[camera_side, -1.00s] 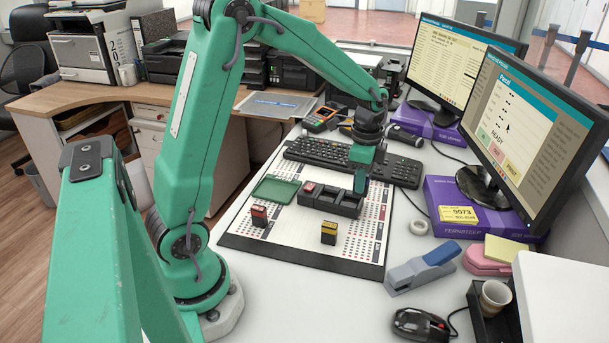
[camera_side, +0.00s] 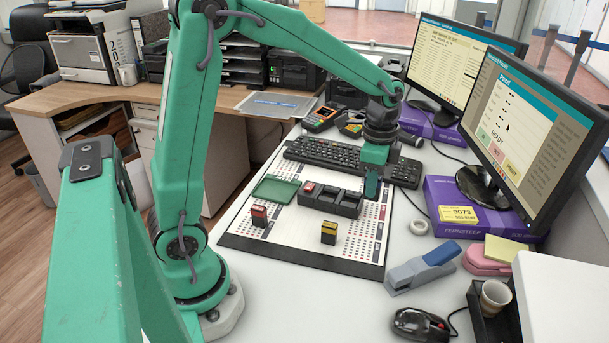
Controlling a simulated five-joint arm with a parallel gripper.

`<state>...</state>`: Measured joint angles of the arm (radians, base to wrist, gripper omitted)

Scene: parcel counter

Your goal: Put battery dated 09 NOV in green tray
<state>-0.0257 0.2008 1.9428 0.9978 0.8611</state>
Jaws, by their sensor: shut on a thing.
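The green tray (camera_side: 268,197) lies flat and empty at the left of the white board. A black holder with several slots (camera_side: 342,211) stands right of it, with a red-topped battery (camera_side: 309,187) at its left end. Another red-topped battery (camera_side: 259,215) stands on the board in front of the tray. A yellow-topped battery (camera_side: 328,232) stands on the board in front of the holder. The date labels are too small to read. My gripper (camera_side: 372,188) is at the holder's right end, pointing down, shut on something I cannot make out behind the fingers.
A keyboard (camera_side: 320,152) lies behind the white board (camera_side: 300,255). Two monitors stand behind these. The board's front is mostly clear.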

